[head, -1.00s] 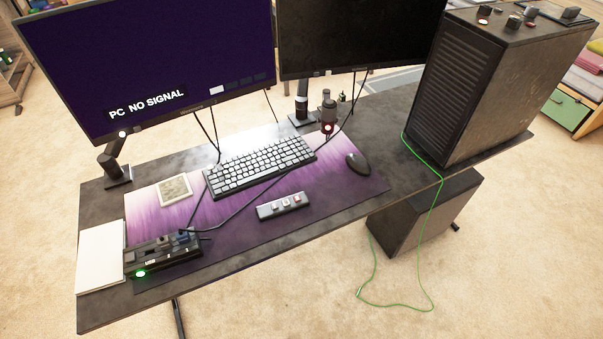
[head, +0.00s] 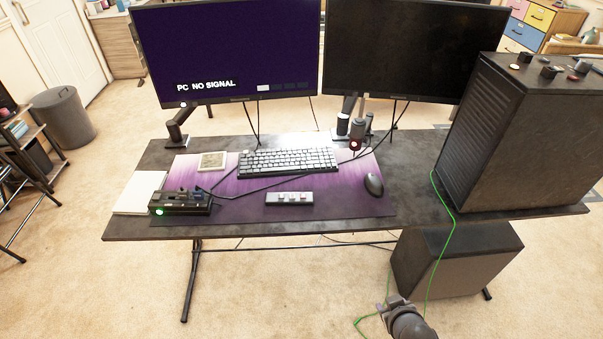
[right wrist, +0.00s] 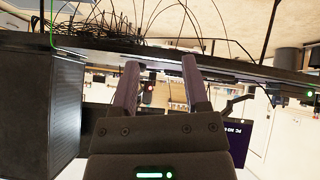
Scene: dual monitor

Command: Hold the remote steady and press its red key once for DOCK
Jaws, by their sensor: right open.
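The remote (head: 289,199) is a small grey bar with a few keys on top. It lies flat on the purple desk mat (head: 340,206), in front of the keyboard. Which key is red is too small to tell in the head view. My right gripper (head: 393,303) is low in front of the desk, below and well apart from the remote. My left gripper is not in view.
The dock (head: 180,202) with a green light sits at the mat's left front. The keyboard (head: 287,162), mouse (head: 374,185) and cables lie on the mat. A tall PC case (head: 510,130) stands at the desk's right. A dark box (head: 455,258) and green cable are below.

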